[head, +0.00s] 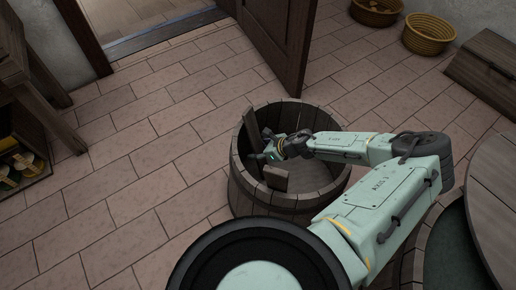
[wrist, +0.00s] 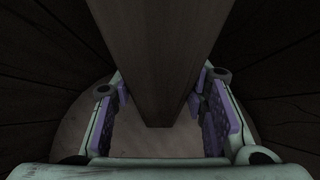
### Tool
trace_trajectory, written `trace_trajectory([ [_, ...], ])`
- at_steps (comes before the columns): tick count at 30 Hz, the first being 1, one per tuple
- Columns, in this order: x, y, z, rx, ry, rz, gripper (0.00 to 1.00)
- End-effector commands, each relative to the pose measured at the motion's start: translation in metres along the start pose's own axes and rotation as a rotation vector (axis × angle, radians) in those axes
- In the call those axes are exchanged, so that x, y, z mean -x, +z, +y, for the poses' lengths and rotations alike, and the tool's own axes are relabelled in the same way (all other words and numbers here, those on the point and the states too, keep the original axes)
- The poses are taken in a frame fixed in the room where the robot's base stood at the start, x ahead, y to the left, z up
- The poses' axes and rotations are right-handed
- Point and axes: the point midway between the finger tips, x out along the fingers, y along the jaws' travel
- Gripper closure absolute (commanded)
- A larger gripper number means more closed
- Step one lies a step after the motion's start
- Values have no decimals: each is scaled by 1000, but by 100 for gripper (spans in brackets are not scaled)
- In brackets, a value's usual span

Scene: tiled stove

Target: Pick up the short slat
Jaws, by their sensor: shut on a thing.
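A round wooden tub (head: 240,192) stands on the tiled floor in the head view. My gripper (head: 267,157) reaches down inside it, near its left wall. A brown wooden slat (head: 252,130) stands upright by the tub's back left wall. A shorter brown piece of wood (head: 275,178) shows just below my gripper. In the wrist view a dark slat (wrist: 155,60) runs from the top edge down between the two purple-padded fingers of my gripper (wrist: 160,102). My gripper is shut on this slat. Which of the two pieces it is, I cannot tell for sure.
An open door (head: 280,40) stands behind the tub. Wicker baskets (head: 428,36) and a wooden chest (head: 485,70) are at the upper right. A round wooden top (head: 480,200) is close at the right. The tiled floor left of the tub is clear.

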Motion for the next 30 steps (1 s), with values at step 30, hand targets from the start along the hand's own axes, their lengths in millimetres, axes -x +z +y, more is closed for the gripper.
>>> trace_trajectory([
  [30, 122, 64, -1, 2, -2, 0, 91],
])
